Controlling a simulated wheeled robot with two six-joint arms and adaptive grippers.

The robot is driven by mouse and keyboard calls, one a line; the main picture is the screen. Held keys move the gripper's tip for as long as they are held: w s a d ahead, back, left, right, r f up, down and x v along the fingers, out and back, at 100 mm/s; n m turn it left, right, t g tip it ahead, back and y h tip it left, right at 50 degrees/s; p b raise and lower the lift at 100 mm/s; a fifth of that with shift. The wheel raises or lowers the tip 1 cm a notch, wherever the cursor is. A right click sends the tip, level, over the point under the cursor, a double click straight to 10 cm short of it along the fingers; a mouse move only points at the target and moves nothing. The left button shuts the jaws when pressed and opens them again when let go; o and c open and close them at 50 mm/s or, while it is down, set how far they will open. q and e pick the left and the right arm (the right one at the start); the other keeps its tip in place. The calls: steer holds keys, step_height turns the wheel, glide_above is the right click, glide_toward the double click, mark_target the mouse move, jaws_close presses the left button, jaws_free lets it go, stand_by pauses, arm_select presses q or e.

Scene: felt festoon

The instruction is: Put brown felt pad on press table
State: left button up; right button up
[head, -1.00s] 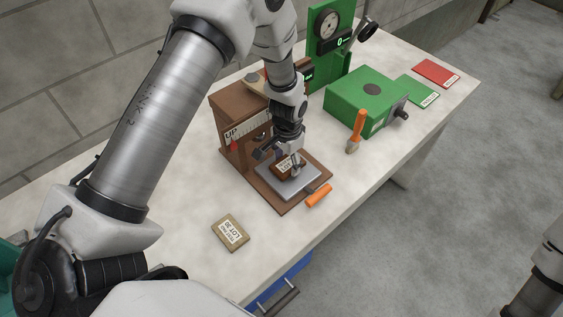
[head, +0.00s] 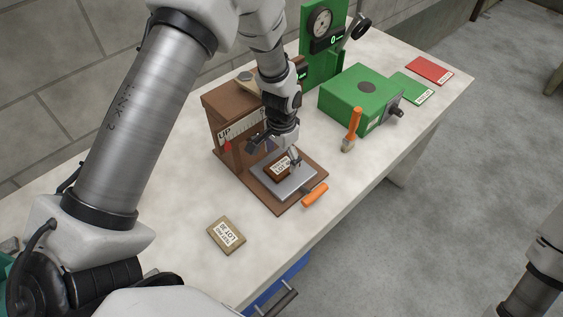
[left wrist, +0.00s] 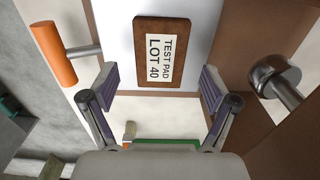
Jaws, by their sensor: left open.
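The brown felt pad (head: 279,168) bears a white label and lies on the grey plate of the press table (head: 298,183). In the left wrist view the brown pad (left wrist: 162,52) lies flat on the pale plate (left wrist: 118,30), its label reading "TEST PAD LOT 40". My left gripper (head: 281,153) is just above the pad. Its fingers (left wrist: 158,92) are spread wide, with nothing between their tips. The pad lies beyond the tips in that view and looks clear of both fingers. My right gripper is not in view.
The brown press frame (head: 225,148) stands close behind the plate. An orange handle (head: 315,195) juts out at the front. A tan labelled pad (head: 226,236) lies on the bench to the left. A green box (head: 361,93), an orange brush (head: 353,122) and green and red cards (head: 429,70) are to the right.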

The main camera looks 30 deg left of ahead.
mark_target(281, 166)
arm_select(q)
step_height(281, 166, up, 5)
steer(key=shift+f+b, duration=0.1)
steer(key=shift+b, duration=0.3)
stand_by(0.8)
